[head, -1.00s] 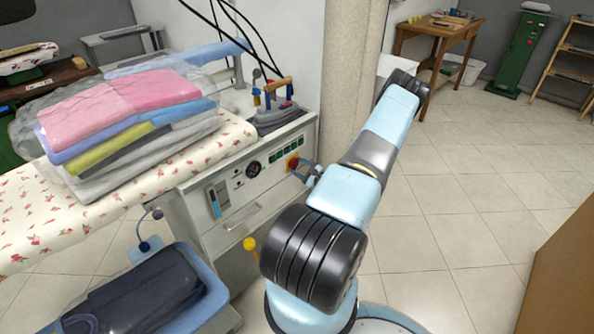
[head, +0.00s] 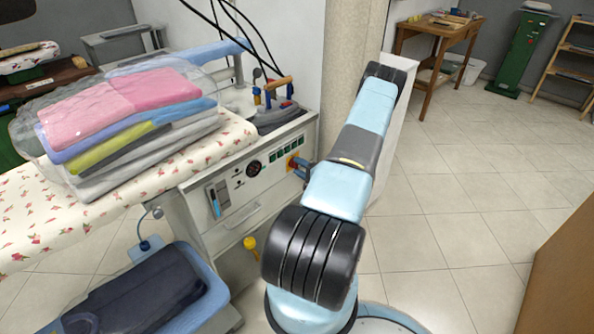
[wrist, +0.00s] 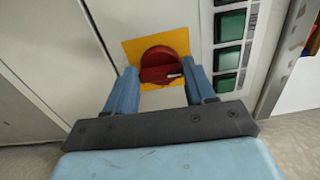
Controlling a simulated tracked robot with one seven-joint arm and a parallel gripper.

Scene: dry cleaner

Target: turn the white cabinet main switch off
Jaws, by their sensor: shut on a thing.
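The white cabinet (head: 262,205) stands under the padded board, with its control panel facing me. Its main switch (wrist: 163,58) is a red rotary knob on a yellow plate (wrist: 133,50). The knob's grip bar lies roughly crosswise in the wrist view, with a small white mark near its right end. My gripper (wrist: 160,76) is shut on the knob, one blue finger on the left and one on the right. In the head view my gripper (head: 303,166) is at the panel's right end and partly hides the switch (head: 292,162).
Green buttons (wrist: 229,55) sit beside the switch. An iron (head: 276,115) stands on top of the cabinet, and folded clothes (head: 125,110) lie on the flowered board (head: 225,140). A blue basket (head: 215,295) is at lower left.

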